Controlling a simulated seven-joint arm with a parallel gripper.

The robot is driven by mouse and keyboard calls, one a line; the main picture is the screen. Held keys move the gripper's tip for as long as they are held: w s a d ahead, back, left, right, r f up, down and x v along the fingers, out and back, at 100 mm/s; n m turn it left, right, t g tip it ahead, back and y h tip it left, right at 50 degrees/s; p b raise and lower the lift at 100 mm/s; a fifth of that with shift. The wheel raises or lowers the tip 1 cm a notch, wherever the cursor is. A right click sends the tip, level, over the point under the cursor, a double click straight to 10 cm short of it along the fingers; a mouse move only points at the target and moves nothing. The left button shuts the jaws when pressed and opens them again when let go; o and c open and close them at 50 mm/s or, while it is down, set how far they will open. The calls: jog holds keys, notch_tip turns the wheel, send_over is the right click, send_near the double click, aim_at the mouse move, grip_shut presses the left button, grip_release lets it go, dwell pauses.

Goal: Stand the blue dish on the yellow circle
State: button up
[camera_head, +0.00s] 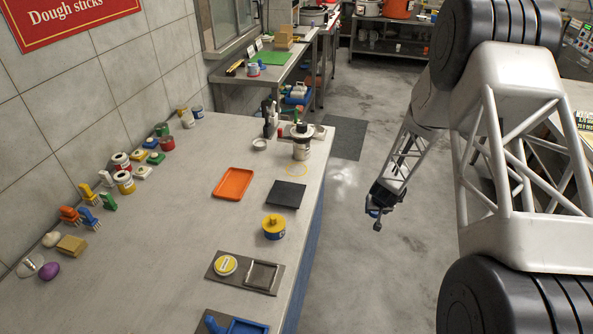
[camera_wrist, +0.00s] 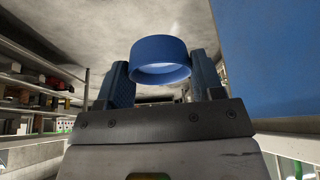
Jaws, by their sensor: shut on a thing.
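The blue dish (camera_wrist: 160,52) is between the two fingers of my gripper (camera_wrist: 161,82) in the wrist view, which is shut on it. The dish looks round and shallow, with its rim and part of its underside or hollow showing. In the head view my gripper (camera_head: 375,212) hangs to the right of the counter, over the floor; the dish is too small to make out clearly there. The yellow circle (camera_head: 296,170) is a thin ring marked on the counter near its right edge, just in front of a metal pot, with nothing standing on it.
The metal pot (camera_head: 301,145) stands behind the circle. A black square plate (camera_head: 286,194) lies in front of it, an orange tray (camera_head: 233,183) to its left. A yellow-topped blue tin (camera_head: 274,227) stands nearer. The counter's right edge lies between my gripper and the circle.

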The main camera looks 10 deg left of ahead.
jog(key=shift+s+d+f+m, duration=0.9)
jog(key=shift+s+d+f, duration=0.6)
jog(key=shift+d+f, duration=3.25)
jog(key=s+a+r+n+g+y, duration=0.2)
jog(key=a+r+n, duration=1.1)
jog(key=a+r, duration=1.1)
jog(key=shift+s+r+n+g+y, duration=0.3)
jog(key=shift+s+r+g+y, duration=0.1)
jog(key=shift+r+y, duration=0.25)
jog(key=shift+a+f, duration=0.1)
jog(key=w+a, duration=0.1)
jog(key=a, duration=0.3)
jog(key=w+a, duration=0.2)
jog(key=a, duration=0.2)
jog(key=w+a, duration=0.2)
jog(key=a, duration=0.3)
jog(key=shift+w, duration=0.25)
